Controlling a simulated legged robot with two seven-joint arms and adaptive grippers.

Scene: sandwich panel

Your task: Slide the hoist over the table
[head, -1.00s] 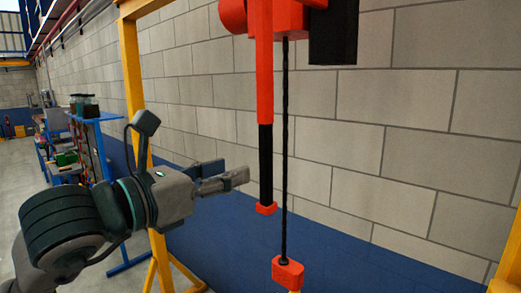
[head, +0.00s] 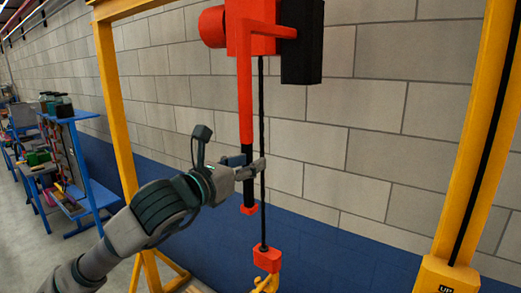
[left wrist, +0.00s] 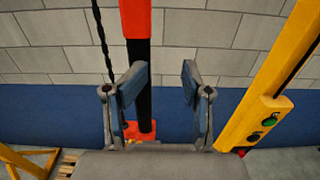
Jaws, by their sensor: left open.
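The hoist (head: 258,38) is a red body with a black block, hanging high in front of the wall. A handle bar (head: 245,115), red above and black below with a red end, hangs from it. Beside the bar a dark chain runs down to a red block (head: 267,259) with a yellow hook. My left gripper (head: 252,168) is open at the bar's black lower part. In the left wrist view the bar (left wrist: 136,22) passes behind the left finger of my gripper (left wrist: 163,78); contact cannot be told. My right gripper and the table are not in view.
A yellow gantry post (head: 117,110) stands left, and another yellow post (head: 480,140) with a control box marked UP (head: 447,275) stands right. Blue shelving (head: 90,165) with goods is at far left. A block wall closes the back.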

